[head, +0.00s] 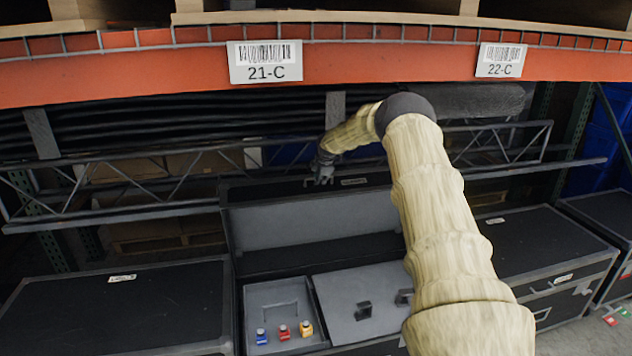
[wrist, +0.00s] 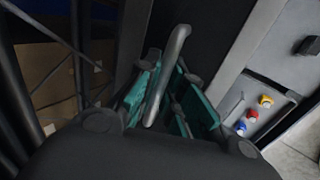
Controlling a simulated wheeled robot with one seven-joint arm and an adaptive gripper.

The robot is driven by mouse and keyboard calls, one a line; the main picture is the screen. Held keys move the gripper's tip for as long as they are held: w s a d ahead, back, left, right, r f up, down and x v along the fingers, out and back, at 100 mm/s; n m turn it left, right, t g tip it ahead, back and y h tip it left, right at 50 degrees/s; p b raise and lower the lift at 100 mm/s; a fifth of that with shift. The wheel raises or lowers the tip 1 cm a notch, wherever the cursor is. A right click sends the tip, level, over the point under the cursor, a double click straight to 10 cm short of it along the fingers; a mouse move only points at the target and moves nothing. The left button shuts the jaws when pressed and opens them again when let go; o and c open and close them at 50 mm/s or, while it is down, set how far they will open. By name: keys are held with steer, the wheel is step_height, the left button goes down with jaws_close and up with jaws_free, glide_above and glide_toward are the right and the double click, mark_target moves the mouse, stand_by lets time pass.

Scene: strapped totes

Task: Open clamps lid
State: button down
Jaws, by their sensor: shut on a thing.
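The black case in the middle has its lid (head: 285,232) raised, with the grey inner face towards me. My gripper (head: 321,172) is at the top edge of the lid. In the wrist view the teal-padded fingers (wrist: 168,98) are shut around a grey bar handle (wrist: 181,38) on the lid. In the head view the gripper mostly hides this handle. Inside the case, a grey tray (head: 262,293) on the left holds small blue, red and yellow items (head: 283,331). A closed grey panel (head: 345,290) with dark handles lies to its right, partly hidden by my arm.
Closed black cases stand at the left (head: 120,305) and right (head: 535,245). Metal truss rails (head: 130,210) run close behind the raised lid. An orange rack beam (head: 380,60) with labels 21-C and 22-C spans above my arm.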

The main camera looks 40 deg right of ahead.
steer(key=shift+s+f, duration=0.1)
steer(key=c, duration=1.5)
jaws_free()
steer(key=shift+d, duration=0.1)
